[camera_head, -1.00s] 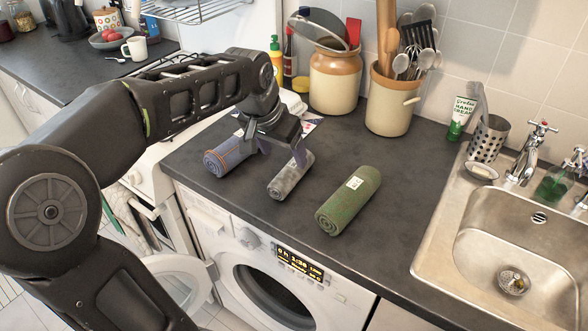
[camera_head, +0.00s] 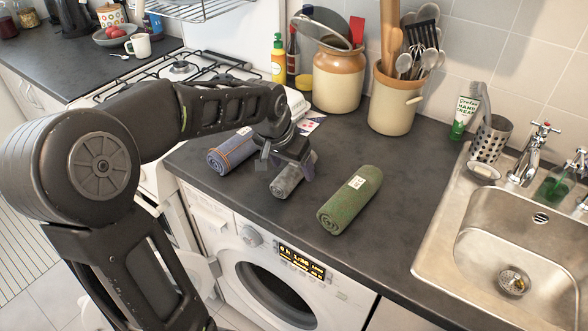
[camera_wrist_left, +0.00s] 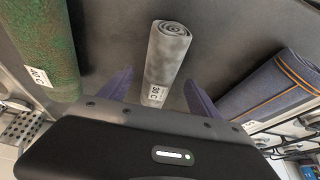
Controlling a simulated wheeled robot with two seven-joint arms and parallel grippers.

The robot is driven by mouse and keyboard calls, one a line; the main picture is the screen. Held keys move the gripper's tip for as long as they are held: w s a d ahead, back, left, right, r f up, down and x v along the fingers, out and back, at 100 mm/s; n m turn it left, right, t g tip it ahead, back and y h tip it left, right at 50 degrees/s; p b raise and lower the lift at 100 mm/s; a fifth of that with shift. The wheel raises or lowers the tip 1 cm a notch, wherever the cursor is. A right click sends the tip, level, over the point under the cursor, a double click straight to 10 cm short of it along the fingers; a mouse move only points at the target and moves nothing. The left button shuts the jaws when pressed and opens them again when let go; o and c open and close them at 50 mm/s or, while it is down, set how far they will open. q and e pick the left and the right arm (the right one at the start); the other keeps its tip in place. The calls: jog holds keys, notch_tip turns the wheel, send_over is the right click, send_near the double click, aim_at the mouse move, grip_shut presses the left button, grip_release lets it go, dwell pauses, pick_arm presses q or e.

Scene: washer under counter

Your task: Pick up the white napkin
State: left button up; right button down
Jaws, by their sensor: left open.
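A light grey-white rolled napkin (camera_head: 288,184) lies on the dark counter between two other rolls. It also shows in the left wrist view (camera_wrist_left: 168,55), with a small tag near its close end. My left gripper (camera_head: 284,166) is open just above it and hides part of it in the head view. In the wrist view the left gripper's fingers (camera_wrist_left: 157,92) stand on either side of the roll, apart from it. My right gripper is not in view.
A blue roll with orange stripes (camera_head: 232,152) lies left and a green roll (camera_head: 350,200) lies right. A jar (camera_head: 339,82) and a utensil crock (camera_head: 393,100) stand behind. The sink (camera_head: 450,225) is at right; counter is free before it. The washer (camera_head: 235,262) is below.

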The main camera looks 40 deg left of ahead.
aim_at(293, 166)
pick_arm(q)
jog(key=shift+w+f, duration=0.2)
jog(key=shift+f, duration=0.3)
jog(key=shift+c, duration=0.4)
jog(key=c, duration=1.4)
jog(key=shift+r, duration=0.1)
notch_tip(293, 166, up, 10)
dwell(0.3)
